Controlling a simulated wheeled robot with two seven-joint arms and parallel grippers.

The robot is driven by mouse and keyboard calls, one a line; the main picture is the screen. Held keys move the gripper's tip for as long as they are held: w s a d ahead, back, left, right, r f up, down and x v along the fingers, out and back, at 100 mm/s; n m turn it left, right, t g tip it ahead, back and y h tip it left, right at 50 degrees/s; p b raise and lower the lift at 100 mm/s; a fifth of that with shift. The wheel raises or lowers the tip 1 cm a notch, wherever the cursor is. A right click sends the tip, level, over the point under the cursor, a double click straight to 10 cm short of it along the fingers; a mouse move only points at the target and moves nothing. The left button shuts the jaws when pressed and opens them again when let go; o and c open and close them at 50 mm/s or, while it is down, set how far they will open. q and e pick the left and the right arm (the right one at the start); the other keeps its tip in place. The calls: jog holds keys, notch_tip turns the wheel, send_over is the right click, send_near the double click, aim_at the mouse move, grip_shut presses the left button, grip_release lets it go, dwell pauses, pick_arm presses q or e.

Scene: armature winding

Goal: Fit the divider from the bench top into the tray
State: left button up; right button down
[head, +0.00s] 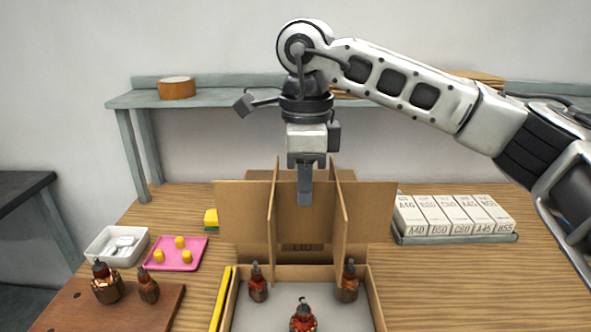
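The divider (236,212) is a brown cardboard lattice of crossed upright panels, in the middle of the head view. My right gripper (305,186) points straight down at its centre, one finger over the near face of the wide panel. The other finger is hidden; the gripper looks shut on this panel. The divider stands upright just beyond the cardboard tray (228,303), overlapping its far edge in the picture. I cannot tell whether its lower edge touches anything. Several copper-wound armatures (303,317) stand in the tray. My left gripper is not in view.
Left of the tray are a wooden board (128,305) with two armatures, a pink mat (172,260) with yellow pieces and a white bin (108,250). A rack of labelled white boxes (455,216) stands right. A grey shelf (230,97) runs behind. The right front bench is clear.

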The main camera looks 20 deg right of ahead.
aim_at(305, 231)
jog(key=f+b, duration=0.4)
jog(key=f, duration=0.1)
jog(key=f+b, duration=0.2)
jog(key=f, duration=0.1)
jog(key=shift+s, duration=0.25)
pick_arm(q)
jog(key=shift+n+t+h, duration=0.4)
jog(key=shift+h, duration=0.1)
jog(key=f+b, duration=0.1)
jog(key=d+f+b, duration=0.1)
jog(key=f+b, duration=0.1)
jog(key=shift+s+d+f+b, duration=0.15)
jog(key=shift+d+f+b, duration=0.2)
pick_arm(e)
notch_tip(305, 231, down, 6)
jog(key=shift+r, duration=0.15)
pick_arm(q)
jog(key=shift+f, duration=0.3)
pick_arm(e)
jog(key=shift+f, duration=0.25)
pick_arm(q)
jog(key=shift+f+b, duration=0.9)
jog(key=shift+b, duration=0.25)
pick_arm(e)
jog(key=shift+f, duration=1.25)
jog(key=shift+f, duration=0.1)
